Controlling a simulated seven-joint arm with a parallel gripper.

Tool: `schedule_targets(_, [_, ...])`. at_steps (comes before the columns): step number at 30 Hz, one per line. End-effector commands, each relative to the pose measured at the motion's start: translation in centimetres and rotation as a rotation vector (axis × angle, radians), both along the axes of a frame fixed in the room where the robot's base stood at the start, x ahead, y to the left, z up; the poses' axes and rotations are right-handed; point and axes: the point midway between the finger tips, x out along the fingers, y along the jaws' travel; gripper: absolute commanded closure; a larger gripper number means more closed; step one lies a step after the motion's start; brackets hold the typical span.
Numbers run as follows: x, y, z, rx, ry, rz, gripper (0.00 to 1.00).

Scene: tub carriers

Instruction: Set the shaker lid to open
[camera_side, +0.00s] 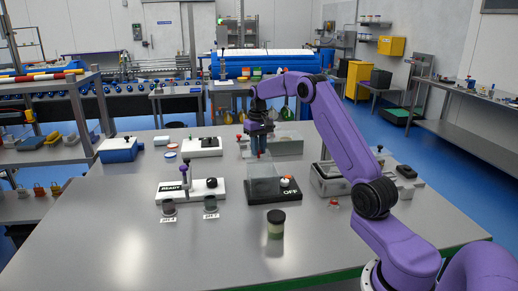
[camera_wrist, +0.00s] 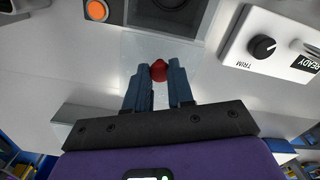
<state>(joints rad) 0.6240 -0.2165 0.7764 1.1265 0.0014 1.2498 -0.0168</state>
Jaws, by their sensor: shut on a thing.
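The shaker (camera_side: 265,196) stands mid-table in the side view, a low dark base with an OFF label and a red button. Its clear lid (camera_side: 264,170) shows above the left part of the base; its exact tilt is hard to tell. My gripper (camera_side: 258,153) is above the lid, pointing down. In the wrist view my gripper (camera_wrist: 160,78) is shut on the lid's red knob (camera_wrist: 159,71). The see-through lid sheet spreads around the knob there. The shaker's dark round platform (camera_wrist: 196,14) and orange-red button (camera_wrist: 97,10) show at the top edge.
A white unit with a READY label (camera_side: 193,190) stands just left of the shaker. A dark-capped jar (camera_side: 276,222) stands in front, and small dark pots (camera_side: 210,205) at front left. A grey bin (camera_side: 328,180) is to the right.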

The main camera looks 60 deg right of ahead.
Motion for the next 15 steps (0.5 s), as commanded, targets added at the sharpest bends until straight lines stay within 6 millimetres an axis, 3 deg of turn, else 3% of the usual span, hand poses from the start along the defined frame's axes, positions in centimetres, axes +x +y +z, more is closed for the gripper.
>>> schedule_targets(2, [0.39,-0.32,0.21,-0.011,-0.020,-0.002,1.00])
schedule_targets(3, [0.38,-0.34,0.22,-0.011,-0.020,-0.002,0.74])
schedule_targets(5, [0.34,-0.34,0.22,-0.010,-0.019,-0.002,0.55])
schedule_targets(6, [0.31,-0.33,0.20,-0.009,-0.018,-0.002,0.51])
schedule_targets(15, [0.22,-0.23,0.26,-0.008,-0.013,-0.002,0.51])
